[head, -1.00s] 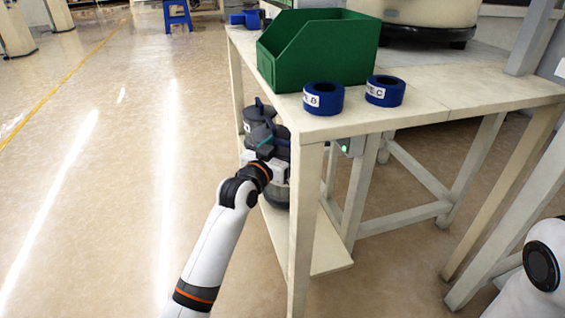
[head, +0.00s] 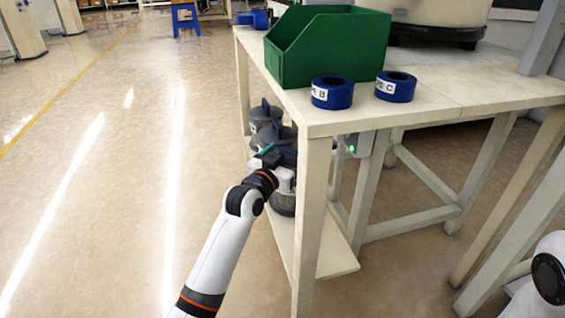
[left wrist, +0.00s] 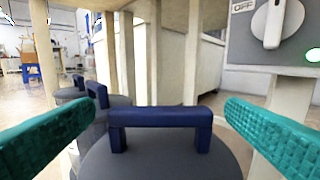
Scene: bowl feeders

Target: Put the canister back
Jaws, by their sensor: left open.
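My left gripper (head: 270,153) is open beside the lower shelf of the bench. In the left wrist view its two teal fingers (left wrist: 160,108) stand apart on either side of a dark blue handle (left wrist: 160,117) on the grey lid of the nearest canister (left wrist: 150,158). I see no finger touching the handle. That canister's body (head: 284,203) shows in the head view below my gripper. More grey canisters with blue handles stand behind it, one close (head: 276,132) and one farther (head: 262,114); they show at the left of the wrist view (left wrist: 98,98). My right gripper is out of view.
The bench top (head: 425,112) above carries a green bin (head: 320,50) and blue rings marked B (head: 332,97) and C (head: 396,90). A bench leg (head: 313,220) stands right of my gripper. A switch box (left wrist: 265,35) is close at the upper right. Open floor lies left.

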